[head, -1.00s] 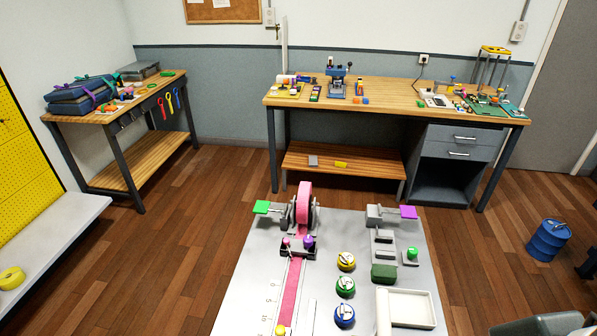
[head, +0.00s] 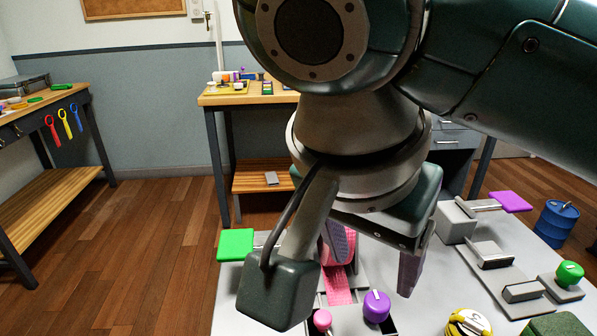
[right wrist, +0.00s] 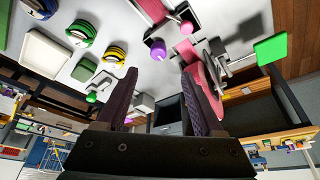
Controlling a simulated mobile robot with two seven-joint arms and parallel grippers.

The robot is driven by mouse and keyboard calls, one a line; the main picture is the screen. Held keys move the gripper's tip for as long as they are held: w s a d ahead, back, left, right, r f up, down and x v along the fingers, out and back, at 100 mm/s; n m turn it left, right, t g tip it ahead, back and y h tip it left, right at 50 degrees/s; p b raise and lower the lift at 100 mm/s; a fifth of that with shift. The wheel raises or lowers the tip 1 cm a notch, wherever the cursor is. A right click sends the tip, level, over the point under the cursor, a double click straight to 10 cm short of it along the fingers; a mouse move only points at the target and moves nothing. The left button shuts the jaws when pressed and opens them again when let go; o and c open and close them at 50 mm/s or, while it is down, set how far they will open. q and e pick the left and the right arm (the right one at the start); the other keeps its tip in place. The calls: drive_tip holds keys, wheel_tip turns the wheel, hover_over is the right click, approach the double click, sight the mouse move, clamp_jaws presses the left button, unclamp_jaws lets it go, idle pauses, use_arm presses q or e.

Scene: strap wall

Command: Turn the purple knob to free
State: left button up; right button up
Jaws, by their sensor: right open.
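The purple knob (head: 376,306) stands upright at the bottom of the head view, right of the pink knob (head: 322,320). In the right wrist view the purple knob (right wrist: 158,50) lies beyond the fingertips, near the pink knob (right wrist: 187,27). My right gripper (right wrist: 155,76) is open and empty, its fingers apart and pointing toward the knob area. In the head view one finger of the right gripper (head: 378,268) shows above the panel, behind and apart from the purple knob; the other is largely hidden. The pink strap (head: 338,286) runs beneath. My left gripper is out of view.
A green paddle (head: 236,244) sits left of the reel and a purple paddle (head: 511,201) at the panel's right. A green knob (head: 569,273) and yellow dial (head: 467,323) stand to the right. My right arm hides much of the workbench behind.

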sight(378, 301)
drive_tip(key=b+x, duration=0.1)
drive_tip(key=x, duration=0.8)
drive_tip(key=shift+s+d+b, duration=0.15)
drive_tip(key=shift+b, duration=0.15)
drive_tip(key=shift+w+d+f, duration=0.15)
drive_tip(key=shift+w+f, duration=0.05)
drive_tip(key=shift+f, duration=0.3)
clamp_jaws()
